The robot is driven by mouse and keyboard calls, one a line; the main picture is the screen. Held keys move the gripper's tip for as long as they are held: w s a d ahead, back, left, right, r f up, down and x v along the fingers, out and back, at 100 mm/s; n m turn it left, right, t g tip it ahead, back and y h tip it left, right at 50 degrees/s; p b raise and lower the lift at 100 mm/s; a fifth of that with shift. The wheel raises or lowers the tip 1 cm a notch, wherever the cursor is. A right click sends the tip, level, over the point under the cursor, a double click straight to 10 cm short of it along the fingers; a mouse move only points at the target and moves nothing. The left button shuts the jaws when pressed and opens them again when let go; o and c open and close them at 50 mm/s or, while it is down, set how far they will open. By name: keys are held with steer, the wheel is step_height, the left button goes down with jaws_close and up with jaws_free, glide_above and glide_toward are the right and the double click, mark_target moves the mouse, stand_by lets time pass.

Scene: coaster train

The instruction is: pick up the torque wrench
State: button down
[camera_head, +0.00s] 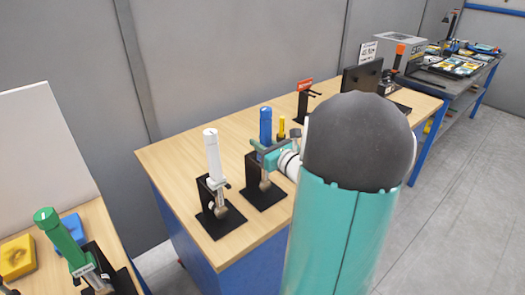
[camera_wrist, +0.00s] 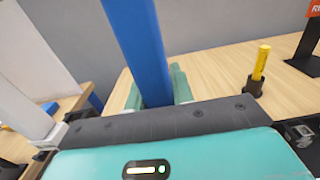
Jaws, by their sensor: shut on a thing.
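A blue-handled torque wrench (camera_head: 265,122) stands upright in a black stand (camera_head: 270,198) on the wooden workbench. Its blue handle (camera_wrist: 135,45) also rises through the middle of the wrist view. My gripper (camera_head: 272,150) reaches it from the right, and its teal fingers (camera_wrist: 158,92) are shut around the handle. The wrench's lower end still sits at the stand in the head view. Part of the grip is hidden behind my wrist in the head view.
A white-handled tool (camera_head: 212,155) in its own black stand is close on the left. A small yellow-handled tool (camera_wrist: 261,63) stands to the right. A green-handled tool (camera_head: 60,236) is on the separate left bench. A red-labelled stand (camera_head: 303,100) is farther back.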

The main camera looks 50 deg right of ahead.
mark_target(261, 133)
steer(key=shift+r, duration=1.65)
steer(key=s+a, duration=0.2)
steer(key=s, duration=1.6)
steer(key=c, duration=2)
jaws_free()
jaws_close()
steer(key=shift+w+a, duration=0.1)
